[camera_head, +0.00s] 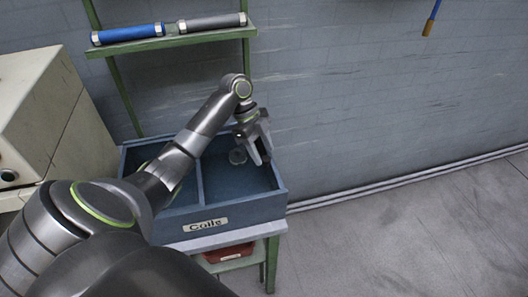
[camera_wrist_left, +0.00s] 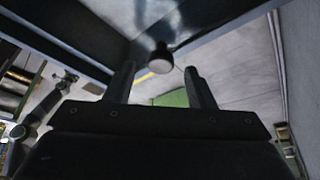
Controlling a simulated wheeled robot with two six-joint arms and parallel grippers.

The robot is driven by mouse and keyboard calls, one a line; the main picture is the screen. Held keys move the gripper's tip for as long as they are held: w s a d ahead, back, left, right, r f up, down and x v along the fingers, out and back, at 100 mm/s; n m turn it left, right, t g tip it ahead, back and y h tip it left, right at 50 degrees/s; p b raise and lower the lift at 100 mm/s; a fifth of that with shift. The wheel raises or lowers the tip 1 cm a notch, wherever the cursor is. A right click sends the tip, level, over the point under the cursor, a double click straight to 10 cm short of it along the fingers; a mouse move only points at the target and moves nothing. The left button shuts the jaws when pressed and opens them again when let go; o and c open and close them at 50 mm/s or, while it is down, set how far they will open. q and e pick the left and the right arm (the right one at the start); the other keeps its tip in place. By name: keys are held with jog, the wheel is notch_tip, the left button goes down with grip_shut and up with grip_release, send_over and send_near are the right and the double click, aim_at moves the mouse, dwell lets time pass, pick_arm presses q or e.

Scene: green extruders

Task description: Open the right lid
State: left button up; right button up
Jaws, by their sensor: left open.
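A blue box (camera_head: 228,213) labelled "Colle" stands on a green stand, with a divider between its left and right sections. In the right section a round grey knob (camera_head: 237,156) shows against the dark blue surface. It looks like the knob of the right lid, but the lid's edges are hard to make out. My left gripper (camera_head: 262,152) is over the right section, just right of the knob, fingers pointing down. In the left wrist view the two fingers (camera_wrist_left: 160,84) are apart and empty, with the knob (camera_wrist_left: 160,61) just beyond their tips. My right gripper is not in view.
A green shelf (camera_head: 178,42) behind holds a blue tube (camera_head: 128,34) and a grey tube (camera_head: 212,22). A beige cabinet (camera_head: 45,110) stands at left. A red bin (camera_head: 229,254) sits under the box. The floor (camera_head: 420,235) at right is clear.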

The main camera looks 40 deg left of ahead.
pick_arm(q)
jog(key=shift+x, duration=0.95)
grip_shut()
